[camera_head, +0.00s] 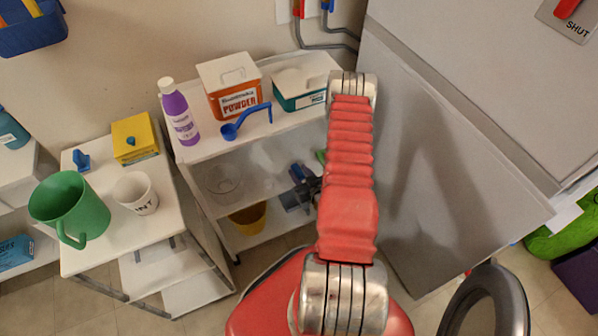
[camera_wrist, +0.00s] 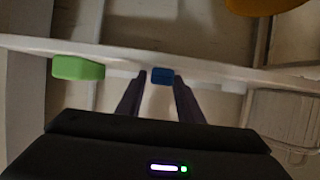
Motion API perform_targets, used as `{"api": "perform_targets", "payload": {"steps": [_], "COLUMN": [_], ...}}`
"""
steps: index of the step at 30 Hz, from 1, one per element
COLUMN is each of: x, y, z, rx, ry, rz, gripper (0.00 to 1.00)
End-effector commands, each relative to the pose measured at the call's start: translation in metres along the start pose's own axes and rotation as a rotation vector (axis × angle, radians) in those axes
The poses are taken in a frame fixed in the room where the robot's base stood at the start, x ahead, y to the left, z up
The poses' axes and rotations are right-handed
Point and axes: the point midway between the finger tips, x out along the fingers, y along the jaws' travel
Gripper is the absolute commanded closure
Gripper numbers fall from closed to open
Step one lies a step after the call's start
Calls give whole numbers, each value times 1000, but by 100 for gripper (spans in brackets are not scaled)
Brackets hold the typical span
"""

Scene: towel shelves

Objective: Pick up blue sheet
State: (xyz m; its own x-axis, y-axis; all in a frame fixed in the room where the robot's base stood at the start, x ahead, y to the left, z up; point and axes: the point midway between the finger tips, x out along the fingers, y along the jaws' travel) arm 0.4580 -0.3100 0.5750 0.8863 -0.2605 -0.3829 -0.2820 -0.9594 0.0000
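The blue sheet (camera_wrist: 161,76) shows as a small blue block on a pale shelf in the wrist view. In the head view a small blue patch (camera_head: 297,172), apparently the same sheet, shows on the middle shelf of the white rack. My gripper (camera_wrist: 161,80) points at it with its two dark fingers apart. The blue sheet appears between the fingertips, with little space at the sides; I cannot tell whether they touch it. In the head view my gripper (camera_head: 300,190) reaches into the rack, partly hidden by my red arm.
A green block (camera_wrist: 78,68) lies left of the blue sheet on the shelf. A wire basket (camera_wrist: 290,118) is at the right. Above, on the white rack (camera_head: 215,148), stand a powder box (camera_head: 233,103) and a purple bottle (camera_head: 181,118). A grey panel (camera_head: 440,170) borders the right.

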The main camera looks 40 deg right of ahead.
Motion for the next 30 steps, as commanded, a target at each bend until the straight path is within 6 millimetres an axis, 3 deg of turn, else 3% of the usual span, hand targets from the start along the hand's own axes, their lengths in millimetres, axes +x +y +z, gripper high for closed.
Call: {"api": "perform_targets", "payload": {"steps": [13, 23, 30], "x": [0, -1, -7], "y": [0, 0, 0], "z": [0, -2, -18], "rx": [0, -1, -1], "ry": [0, 0, 1], "rz": [0, 0, 0], "gripper": [98, 98, 98]}}
